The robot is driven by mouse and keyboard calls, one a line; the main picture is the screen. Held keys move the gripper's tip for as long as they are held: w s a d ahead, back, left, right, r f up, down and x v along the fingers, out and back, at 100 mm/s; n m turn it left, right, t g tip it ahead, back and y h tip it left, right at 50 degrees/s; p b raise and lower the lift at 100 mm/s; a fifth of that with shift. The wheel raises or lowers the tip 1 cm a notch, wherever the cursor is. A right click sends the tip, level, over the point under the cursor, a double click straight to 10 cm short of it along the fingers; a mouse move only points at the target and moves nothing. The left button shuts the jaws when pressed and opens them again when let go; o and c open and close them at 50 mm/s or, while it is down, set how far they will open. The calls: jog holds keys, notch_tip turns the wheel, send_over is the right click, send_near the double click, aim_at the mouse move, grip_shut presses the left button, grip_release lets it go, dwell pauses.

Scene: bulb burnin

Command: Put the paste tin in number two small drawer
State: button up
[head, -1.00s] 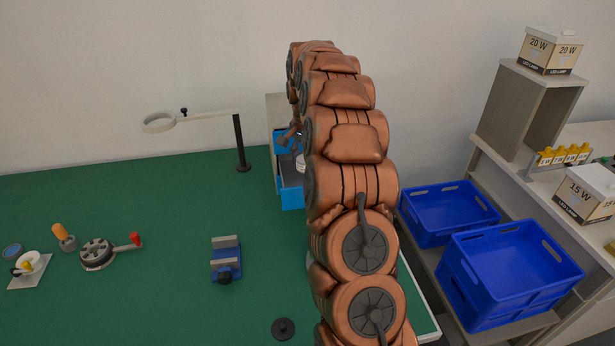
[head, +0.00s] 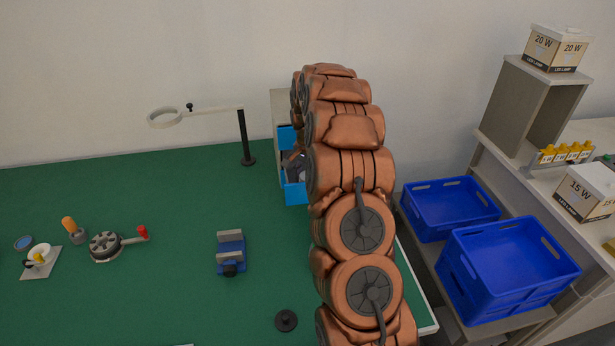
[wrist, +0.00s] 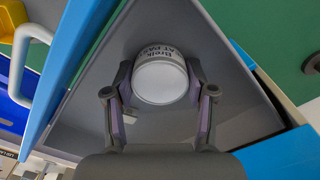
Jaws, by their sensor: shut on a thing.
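The paste tin (wrist: 160,83) is a short round tin with a pale lid and dark lettering on its side. In the wrist view it sits between the two fingers of my gripper (wrist: 160,92), which is shut on it. Tin and fingers are inside the grey interior of an open small drawer (wrist: 235,118) with a blue front. I cannot tell whether the tin touches the drawer floor. In the head view the blue drawer (head: 295,192) juts from a cabinet behind my arm; the tin is hidden there. No drawer number is readable.
A magnifier lamp (head: 244,140) stands left of the cabinet (head: 281,108). A blue vise (head: 231,256) and a dark round knob (head: 286,320) are on the green bench (head: 150,300). Blue crates (head: 510,265) are at the right. The bench's middle is mostly clear.

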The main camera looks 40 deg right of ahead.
jog(key=o, duration=1.3)
notch_tip(320, 180, up, 12)
jog(key=b, duration=0.3)
jog(key=shift+a+r, duration=0.15)
